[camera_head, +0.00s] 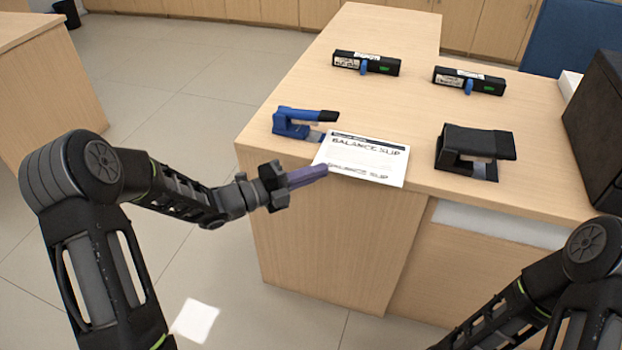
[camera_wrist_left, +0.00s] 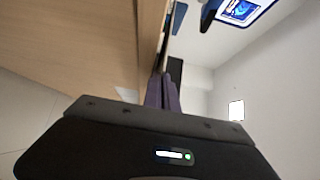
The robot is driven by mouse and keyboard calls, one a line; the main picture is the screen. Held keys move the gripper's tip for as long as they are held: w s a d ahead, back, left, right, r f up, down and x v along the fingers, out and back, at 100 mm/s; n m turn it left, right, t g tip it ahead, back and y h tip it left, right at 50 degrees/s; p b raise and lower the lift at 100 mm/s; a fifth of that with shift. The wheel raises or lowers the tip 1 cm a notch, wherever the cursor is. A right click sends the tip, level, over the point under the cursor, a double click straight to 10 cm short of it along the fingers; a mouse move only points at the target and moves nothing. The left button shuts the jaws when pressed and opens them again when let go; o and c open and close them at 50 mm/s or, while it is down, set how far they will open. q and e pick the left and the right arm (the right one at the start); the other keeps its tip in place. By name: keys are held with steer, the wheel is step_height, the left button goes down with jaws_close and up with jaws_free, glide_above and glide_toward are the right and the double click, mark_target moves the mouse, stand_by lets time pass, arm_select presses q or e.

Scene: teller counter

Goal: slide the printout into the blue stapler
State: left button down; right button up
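The printout (camera_head: 368,157), a white sheet headed "BALANCE SLIP", lies at the counter's front edge, its near part reaching over the edge. The blue stapler (camera_head: 291,123) stands just left of it, its dark-tipped arm pointing right toward the sheet's far left corner. I cannot tell whether sheet and stapler touch. My left gripper (camera_head: 323,170) has its purple fingers closed together at the sheet's near left corner. In the left wrist view the fingers (camera_wrist_left: 163,93) are together on a thin edge-on strip, apparently the sheet. My right gripper is out of view.
A black stapler (camera_head: 473,151) stands right of the sheet on the counter (camera_head: 420,105). Two black labelled devices with blue parts, a left one (camera_head: 366,64) and a right one (camera_head: 468,81), lie farther back. A dark box (camera_head: 598,125) stands at the right edge. The counter's middle is clear.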

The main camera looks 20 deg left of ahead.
arm_select(q)
steer(key=a+b, duration=0.2)
steer(key=a, duration=0.1)
steer(key=a+f, duration=0.1)
steer(key=shift+w+a+b, duration=0.25)
steer(key=shift+w+b, duration=0.1)
steer(key=shift+b, duration=0.05)
steer(key=c, duration=2.1)
jaws_free()
steer(key=shift+c, duration=0.2)
steer(key=o, duration=0.5)
steer(key=shift+o, duration=0.2)
steer(key=v, duration=0.8)
